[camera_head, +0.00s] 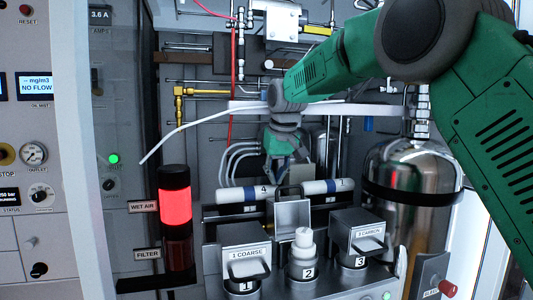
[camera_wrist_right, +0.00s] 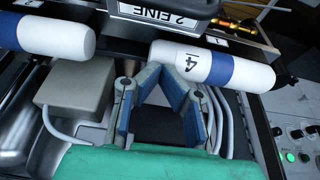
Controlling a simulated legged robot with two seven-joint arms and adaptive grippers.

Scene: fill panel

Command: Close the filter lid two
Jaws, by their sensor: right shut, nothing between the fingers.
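The lid of filter two (camera_head: 292,217) stands open and upright behind its housing (camera_head: 302,270), its plain grey inner face toward the head camera. A white filter cartridge (camera_head: 303,240) stands up from the housing marked 2. In the wrist view, the lid's "2 FINE" label (camera_wrist_right: 160,14) shows upside down at the top edge. My right gripper (camera_head: 288,158) is behind and above the lid, apart from it. Its blue-padded fingers (camera_wrist_right: 166,72) are shut with nothing held, close to the white cylinder marked 4. My left gripper is not in view.
The lids marked "1 COARSE" (camera_head: 246,260) and "3 CARBON" (camera_head: 357,232) flank filter two and look shut. White cylinders marked 4 (camera_head: 248,193) and 1 (camera_head: 328,187) lie behind them. A red lamp (camera_head: 174,207) stands left; a steel tank (camera_head: 405,235) stands right.

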